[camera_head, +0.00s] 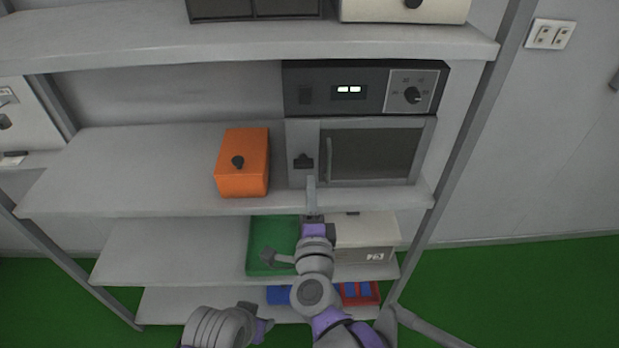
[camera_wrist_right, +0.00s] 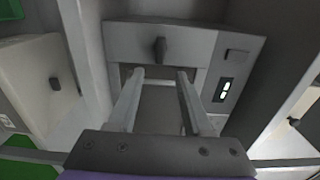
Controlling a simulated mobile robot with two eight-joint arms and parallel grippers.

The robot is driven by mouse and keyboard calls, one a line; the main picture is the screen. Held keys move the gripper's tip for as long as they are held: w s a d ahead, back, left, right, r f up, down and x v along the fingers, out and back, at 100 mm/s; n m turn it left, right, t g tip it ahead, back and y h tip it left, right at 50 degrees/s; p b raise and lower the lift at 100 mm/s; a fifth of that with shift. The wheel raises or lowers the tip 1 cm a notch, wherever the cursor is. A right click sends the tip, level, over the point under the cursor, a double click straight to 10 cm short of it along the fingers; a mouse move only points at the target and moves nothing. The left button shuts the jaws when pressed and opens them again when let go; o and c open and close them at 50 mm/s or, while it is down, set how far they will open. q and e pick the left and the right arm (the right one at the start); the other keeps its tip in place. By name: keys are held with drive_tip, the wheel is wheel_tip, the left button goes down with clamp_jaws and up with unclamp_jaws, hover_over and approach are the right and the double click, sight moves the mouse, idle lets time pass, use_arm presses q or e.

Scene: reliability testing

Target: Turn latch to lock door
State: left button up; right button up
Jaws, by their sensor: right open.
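The oven-like device sits on the middle shelf, with a dark-windowed door (camera_head: 372,155) that looks closed. The black latch (camera_head: 303,162) is on the panel left of the door. Its bar looks roughly sideways in the head view; in the right wrist view the latch (camera_wrist_right: 160,50) stands out from the grey panel. My right gripper (camera_head: 311,182) is just below and in front of the latch. In the right wrist view its two fingers (camera_wrist_right: 160,82) are apart with nothing between them, and no contact with the latch shows.
An orange box (camera_head: 242,165) with a black knob stands left of the device. A black control unit (camera_head: 365,88) with a lit display and dial is above it. The lower shelf holds a green box (camera_head: 270,232) and a pale box (camera_head: 378,240). The shelf left of the orange box is clear.

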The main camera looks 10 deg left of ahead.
drive_tip(key=v, duration=0.2)
drive_tip(key=shift+s, duration=0.35)
